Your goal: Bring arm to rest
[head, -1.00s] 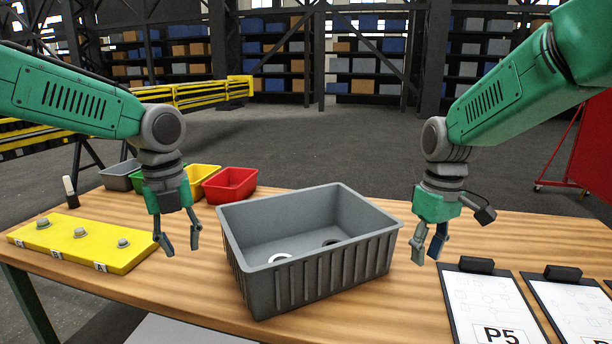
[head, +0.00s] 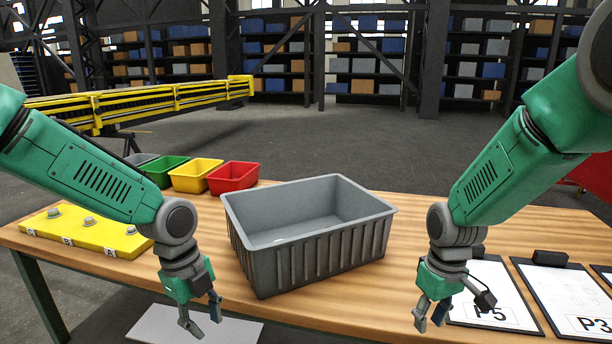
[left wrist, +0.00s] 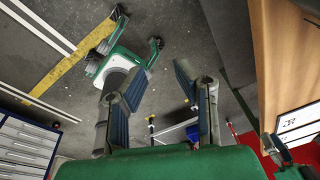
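My left gripper (head: 202,317) hangs in front of the table's near edge, left of the grey bin, pointing down. Its fingers are apart with nothing between them; the left wrist view (left wrist: 160,78) also shows the gap empty, with floor beyond. My right gripper (head: 431,318) hangs at the near side of the table, right of the bin and by the P5 clipboard. Its fingers are apart and no object shows between them. The large grey bin (head: 310,255) stands on the wooden table (head: 330,300); most of its floor is hidden.
A yellow board (head: 75,235) with several grey knobs lies at the left. Red (head: 233,177), yellow (head: 196,175) and green (head: 163,171) small bins stand behind it. Clipboards (head: 565,290) lie at the right. In the left wrist view, a drawer cabinet (left wrist: 25,145) stands lower left.

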